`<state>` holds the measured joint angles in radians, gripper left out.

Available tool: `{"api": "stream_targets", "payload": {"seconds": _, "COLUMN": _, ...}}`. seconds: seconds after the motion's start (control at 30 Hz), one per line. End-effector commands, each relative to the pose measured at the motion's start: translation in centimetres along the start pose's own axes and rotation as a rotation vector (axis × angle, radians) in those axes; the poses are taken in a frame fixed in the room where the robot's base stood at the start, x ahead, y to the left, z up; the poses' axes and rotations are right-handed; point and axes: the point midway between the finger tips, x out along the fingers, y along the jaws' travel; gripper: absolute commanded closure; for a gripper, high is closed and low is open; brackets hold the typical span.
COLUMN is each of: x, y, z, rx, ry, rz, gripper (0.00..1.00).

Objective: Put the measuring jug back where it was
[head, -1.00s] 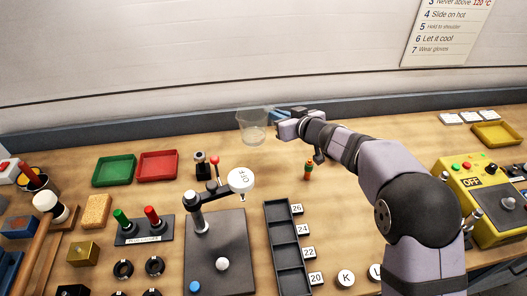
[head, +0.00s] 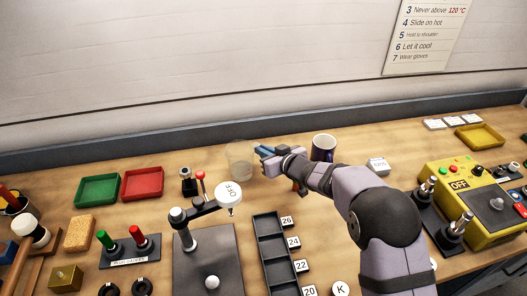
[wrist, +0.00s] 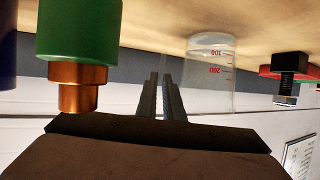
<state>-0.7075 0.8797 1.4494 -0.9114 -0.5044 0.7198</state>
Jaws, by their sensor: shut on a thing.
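The clear measuring jug (head: 240,160) is at the back middle of the bench in the head view, left of my gripper (head: 264,150). It also shows in the wrist view (wrist: 210,80), with red marks reading 100 and 200. The wrist picture is upside down, and the jug's base is at or very near the bench top; I cannot tell whether it touches. My gripper's fingers (wrist: 161,97) are close together beside the jug's wall, shut on its handle, which they mostly hide. The jug looks upright.
A dark blue mug (head: 323,148) stands behind my arm. A green and copper piece (wrist: 80,50) is close to my gripper in the wrist view. A red tray (head: 142,184), a green tray (head: 97,190) and a red-knobbed lever (head: 201,177) lie left of the jug.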

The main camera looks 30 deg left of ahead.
Motion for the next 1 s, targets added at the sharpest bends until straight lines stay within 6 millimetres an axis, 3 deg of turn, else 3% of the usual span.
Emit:
{"api": "stream_targets", "payload": {"seconds": 0.43, "x": 0.2, "y": 0.03, "z": 0.33, "rx": 0.0, "ry": 0.004, "rz": 0.0, "gripper": 1.0}}
{"api": "stream_targets", "payload": {"seconds": 0.5, "x": 0.18, "y": 0.04, "z": 0.36, "rx": 0.0, "ry": 0.002, "rz": 0.001, "gripper": 0.78}}
{"api": "stream_targets", "payload": {"seconds": 0.53, "x": 0.18, "y": 0.04, "z": 0.36, "rx": 0.0, "ry": 0.001, "rz": 0.001, "gripper": 0.74}}
{"api": "stream_targets", "payload": {"seconds": 1.0, "x": -0.27, "y": 0.05, "z": 0.14, "rx": 0.0, "ry": 0.001, "rz": 0.001, "gripper": 0.74}}
